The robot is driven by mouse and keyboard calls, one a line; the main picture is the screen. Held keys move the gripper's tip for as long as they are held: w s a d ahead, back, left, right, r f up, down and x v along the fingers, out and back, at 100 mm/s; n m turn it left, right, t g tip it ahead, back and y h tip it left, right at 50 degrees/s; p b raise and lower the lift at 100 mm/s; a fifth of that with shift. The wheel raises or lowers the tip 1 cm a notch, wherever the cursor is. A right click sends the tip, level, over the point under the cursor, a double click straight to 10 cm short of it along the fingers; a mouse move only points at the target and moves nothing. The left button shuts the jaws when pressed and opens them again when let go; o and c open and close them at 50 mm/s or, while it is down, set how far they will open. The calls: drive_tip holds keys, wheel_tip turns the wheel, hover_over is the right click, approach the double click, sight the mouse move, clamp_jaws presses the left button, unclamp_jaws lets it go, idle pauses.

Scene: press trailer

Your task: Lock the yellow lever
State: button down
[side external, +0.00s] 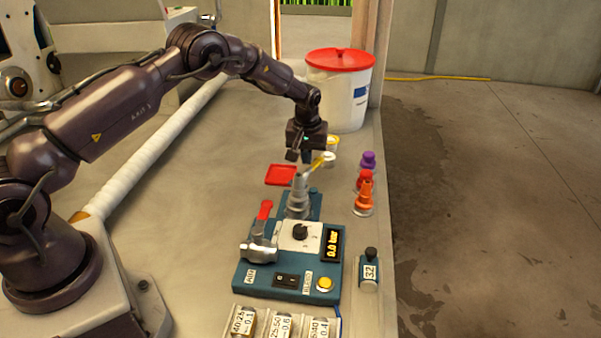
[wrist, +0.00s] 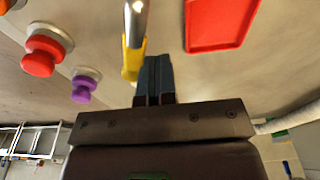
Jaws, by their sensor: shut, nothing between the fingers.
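The yellow lever (side external: 322,161) sticks up and to the right from a grey metal fitting (side external: 299,200) at the back of the blue press unit. In the wrist view the yellow lever (wrist: 132,60) hangs on a shiny metal rod, just left of my fingers. My gripper (side external: 306,156) is shut and empty, just behind and left of the lever tip in the side view. In the wrist view my gripper (wrist: 153,75) shows its two dark fingers together, very near the yellow grip. I cannot tell whether they touch it.
A red tray (side external: 281,175) lies left of the lever. A red-handled lever (side external: 264,212) stands on the blue unit (side external: 245,280). Purple (side external: 368,158) and orange (side external: 365,190) knobbed pieces stand at right near the table edge. A white bucket with red lid (side external: 345,100) stands behind.

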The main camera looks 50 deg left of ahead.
drive_tip(key=shift+w+d, duration=0.1)
drive_tip(key=shift+w+d, duration=0.35)
drive_tip(key=shift+d, duration=0.25)
drive_tip(key=shift+w+d, duration=0.35)
drive_tip(key=shift+d, duration=0.2)
drive_tip(key=shift+w+d, duration=0.2)
drive_tip(key=shift+d, duration=1.2)
